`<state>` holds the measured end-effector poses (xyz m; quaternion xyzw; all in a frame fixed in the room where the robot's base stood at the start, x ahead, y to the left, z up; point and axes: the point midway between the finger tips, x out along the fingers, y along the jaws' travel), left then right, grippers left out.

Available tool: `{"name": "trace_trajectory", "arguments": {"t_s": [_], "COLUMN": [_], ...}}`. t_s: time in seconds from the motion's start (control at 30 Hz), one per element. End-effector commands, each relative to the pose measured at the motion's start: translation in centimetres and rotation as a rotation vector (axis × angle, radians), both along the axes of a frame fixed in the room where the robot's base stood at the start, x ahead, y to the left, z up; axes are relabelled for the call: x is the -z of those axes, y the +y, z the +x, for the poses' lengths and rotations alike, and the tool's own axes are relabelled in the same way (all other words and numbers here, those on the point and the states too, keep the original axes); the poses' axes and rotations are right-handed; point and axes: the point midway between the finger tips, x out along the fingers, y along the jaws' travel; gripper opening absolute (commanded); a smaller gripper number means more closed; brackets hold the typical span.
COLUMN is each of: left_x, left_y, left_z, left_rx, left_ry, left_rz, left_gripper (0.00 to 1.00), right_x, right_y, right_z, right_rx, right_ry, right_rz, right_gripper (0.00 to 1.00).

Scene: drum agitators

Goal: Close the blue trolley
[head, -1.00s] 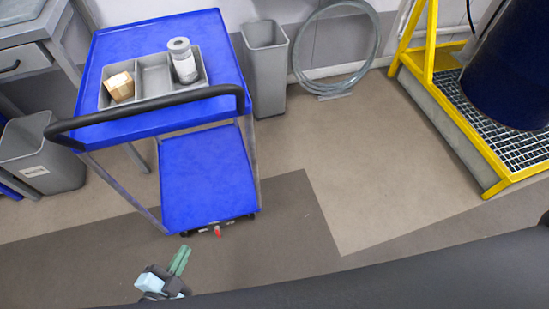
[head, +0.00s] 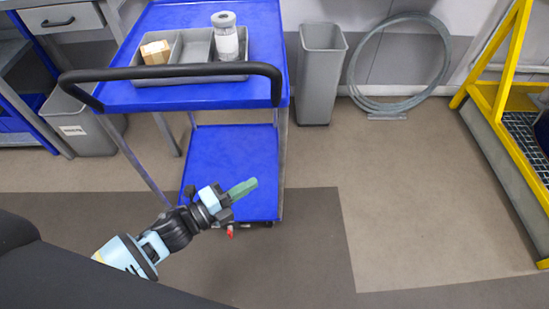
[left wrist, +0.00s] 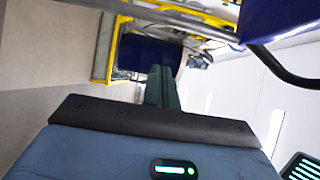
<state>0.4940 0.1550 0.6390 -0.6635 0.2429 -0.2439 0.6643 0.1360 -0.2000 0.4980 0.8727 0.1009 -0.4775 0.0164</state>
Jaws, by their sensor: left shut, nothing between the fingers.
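The blue trolley (head: 205,92) stands ahead of me in the head view, left of centre. It has a blue top tray, a blue lower shelf (head: 232,160), grey posts and a black push handle (head: 180,72) facing me. My left gripper (head: 250,185) is shut and empty. In the head view it shows in front of the lower shelf, below the handle; I cannot tell if it touches the trolley. In the left wrist view its green fingers (left wrist: 161,88) are together, and a dark handle bar shows at upper right. My right gripper is not in view.
A grey organiser (head: 190,72) with a wooden block (head: 156,52) and a white-and-grey canister (head: 225,38) sits on the trolley. Grey bins (head: 318,75) stand on both sides. A hose coil (head: 352,70) leans on the wall. A yellow frame (head: 490,75) stands right. Floor between is clear.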

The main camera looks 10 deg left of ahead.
Motion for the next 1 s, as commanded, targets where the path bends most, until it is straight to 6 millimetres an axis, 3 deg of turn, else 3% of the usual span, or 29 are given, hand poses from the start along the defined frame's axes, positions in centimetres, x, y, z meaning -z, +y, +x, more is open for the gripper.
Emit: {"name": "trace_trajectory", "arguments": {"t_s": [0.37,0.63,1.0], "left_x": [-0.1,0.1,0.0], "left_y": [-4.7,-4.3,-4.2], "left_z": [5.5,8.7,9.4], "left_rx": [0.0,-0.001,-0.001], "left_ry": [-0.001,0.001,0.002], "left_rz": [-0.002,0.001,-0.001], "left_gripper": [0.0,0.0,0.0], "right_x": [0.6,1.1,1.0], "right_y": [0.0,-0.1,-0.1], "right_z": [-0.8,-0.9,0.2], "right_rx": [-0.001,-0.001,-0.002], "right_ry": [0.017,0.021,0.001], "right_rz": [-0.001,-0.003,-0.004], "right_gripper": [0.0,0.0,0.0]}}
